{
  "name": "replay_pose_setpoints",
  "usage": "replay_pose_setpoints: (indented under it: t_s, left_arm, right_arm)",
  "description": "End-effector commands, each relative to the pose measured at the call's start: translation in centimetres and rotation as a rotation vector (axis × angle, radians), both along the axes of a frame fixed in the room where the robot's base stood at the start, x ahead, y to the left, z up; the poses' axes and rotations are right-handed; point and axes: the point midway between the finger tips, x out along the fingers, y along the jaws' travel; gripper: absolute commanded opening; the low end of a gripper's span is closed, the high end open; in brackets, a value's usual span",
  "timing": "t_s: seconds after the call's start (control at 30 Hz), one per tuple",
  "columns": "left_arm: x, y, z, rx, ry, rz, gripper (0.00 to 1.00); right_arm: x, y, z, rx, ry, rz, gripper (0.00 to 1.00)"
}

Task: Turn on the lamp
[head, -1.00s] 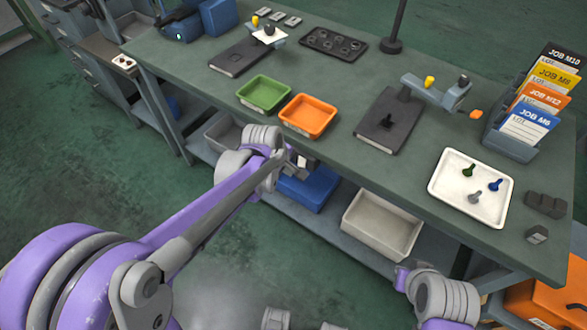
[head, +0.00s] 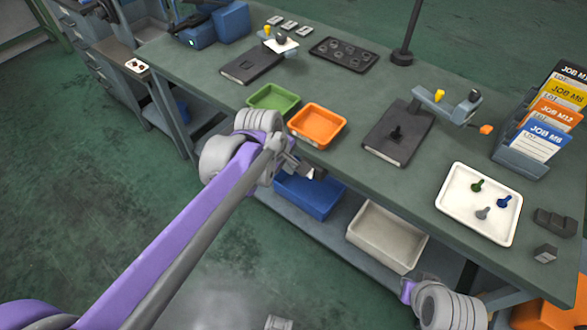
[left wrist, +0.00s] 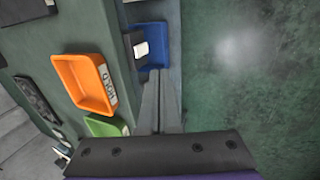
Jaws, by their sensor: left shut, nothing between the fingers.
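A dark upright post (head: 412,25) stands on a round base (head: 402,57) at the back of the bench. Its top is out of view, so I cannot tell whether it is the lamp's stand. No lamp head or switch is clearly seen. My left gripper (head: 315,173) is just off the bench's front edge, near the orange tray and above the blue bin. In the left wrist view, its fingers (left wrist: 159,85) are together with nothing between them. My right arm shows at the lower right, but its gripper is out of view.
The bench (head: 355,80) carries a green tray (head: 273,99), an orange tray (head: 318,126), a black plate (head: 398,135), a white tray (head: 475,225) with small bolts and a card rack (head: 520,160). A blue bin (head: 308,195) and a grey bin (head: 387,237) sit below.

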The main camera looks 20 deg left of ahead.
Motion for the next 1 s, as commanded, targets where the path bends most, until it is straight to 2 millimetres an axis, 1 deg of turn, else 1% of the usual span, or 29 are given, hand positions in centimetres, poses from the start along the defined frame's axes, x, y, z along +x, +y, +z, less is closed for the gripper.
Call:
replay_pose_setpoints:
  t_s: [0.03,0.1,0.2,0.27,0.37,0.57,0.73,0.87,1.0]
  left_arm:
    - [-0.1,0.0,-0.9,0.003,0.011,0.0,0.0]
    - [-0.2,0.0,-1.4,0.007,0.025,-0.001,0.0]
    - [-0.3,0.1,-1.7,0.015,0.041,0.0,0.0]
    - [-0.3,0.1,-1.8,0.018,0.05,0.0,0.0]
    - [-0.3,0.1,-1.6,0.02,0.054,0.0,0.0]
    - [-0.3,0.1,-1.4,0.021,0.054,0.0,0.0]
    - [-0.2,0.1,-1.7,0.021,0.054,0.0,0.0]
    - [0.2,-0.1,-3.0,0.021,0.054,-0.001,0.0]
    - [1.0,-0.4,-5.6,0.021,0.054,-0.001,0.0]
  right_arm:
    - [-0.3,0.0,-1.4,0.0,0.006,0.0,0.0]
    - [-0.5,0.0,-2.7,0.0,0.01,0.0,0.0]
    - [-0.7,0.0,-4.1,0.0,0.015,0.0,0.0]
    - [-0.8,0.0,-4.6,0.0,0.016,0.0,0.0]
    - [-0.8,0.0,-4.8,0.0,0.017,0.0,0.0]
    - [-0.7,0.0,-4.6,0.0,0.016,0.0,0.0]
    - [-0.8,0.0,-4.7,0.0,0.017,0.0,0.0]
    - [-0.8,0.0,-4.9,0.0,0.017,0.0,0.0]
    - [-0.8,0.0,-5.4,0.0,0.019,0.0,0.0]
